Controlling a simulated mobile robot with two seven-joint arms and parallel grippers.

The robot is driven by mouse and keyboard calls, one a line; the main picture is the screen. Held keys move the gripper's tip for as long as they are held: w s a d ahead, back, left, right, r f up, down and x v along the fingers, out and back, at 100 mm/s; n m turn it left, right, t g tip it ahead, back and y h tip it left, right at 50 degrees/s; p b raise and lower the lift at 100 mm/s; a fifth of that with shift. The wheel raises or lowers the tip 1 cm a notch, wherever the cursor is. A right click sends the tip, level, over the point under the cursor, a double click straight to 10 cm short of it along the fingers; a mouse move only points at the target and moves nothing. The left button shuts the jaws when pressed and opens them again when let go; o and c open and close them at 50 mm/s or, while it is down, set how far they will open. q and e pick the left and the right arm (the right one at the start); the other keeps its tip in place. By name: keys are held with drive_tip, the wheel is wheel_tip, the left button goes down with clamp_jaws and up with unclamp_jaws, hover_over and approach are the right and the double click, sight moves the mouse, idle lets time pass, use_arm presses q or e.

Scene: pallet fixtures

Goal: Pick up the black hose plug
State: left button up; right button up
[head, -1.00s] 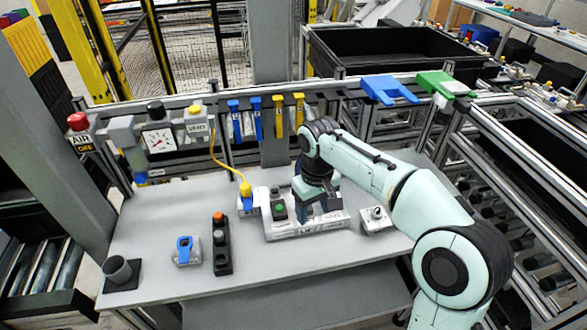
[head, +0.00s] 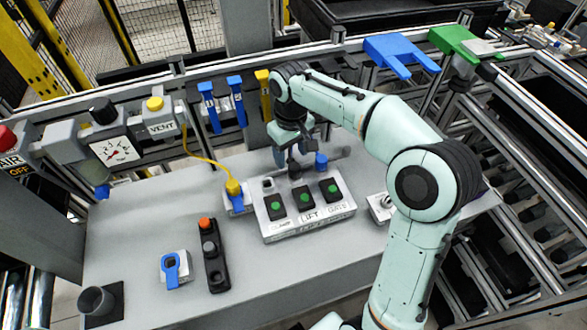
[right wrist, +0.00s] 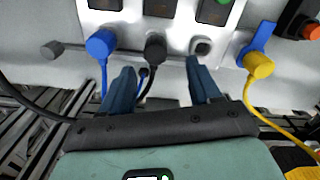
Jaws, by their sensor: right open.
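The black hose plug (right wrist: 155,47) sits at the rear edge of the white button box (head: 309,219), with a dark hose trailing from it. It also shows in the head view (head: 295,171), partly hidden by my right gripper (head: 290,158). In the right wrist view my right gripper (right wrist: 158,68) is open, its blue fingers on either side of the plug's line, with the plug just beyond the tips. No grip on it shows. A blue plug (right wrist: 101,42) sits beside it on one side, an empty socket (right wrist: 201,46) on the other. My left gripper is out of view.
A yellow plug (right wrist: 258,65) with a yellow hose and a grey plug (right wrist: 52,49) flank the row. A rail with blue and yellow clips (head: 237,101) runs behind. A button strip (head: 213,255) and a dark cup (head: 96,302) stand on the table's left.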

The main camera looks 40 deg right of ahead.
sight(294, 166)
drive_tip(key=f, duration=0.4)
drive_tip(key=shift+s+d+f, duration=0.25)
drive_tip(key=shift+f, duration=0.05)
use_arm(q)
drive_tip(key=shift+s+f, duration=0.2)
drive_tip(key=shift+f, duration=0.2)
use_arm(e)
drive_tip(key=c, duration=1.1)
drive_tip(key=shift+r, duration=0.1)
use_arm(q)
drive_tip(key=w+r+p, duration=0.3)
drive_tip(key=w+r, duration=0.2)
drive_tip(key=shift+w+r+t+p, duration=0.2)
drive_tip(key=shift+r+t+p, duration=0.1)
drive_tip(key=shift+p, duration=0.05)
use_arm(e)
wheel_tip(294, 166, up, 20)
drive_tip(key=shift+w+f, duration=0.1)
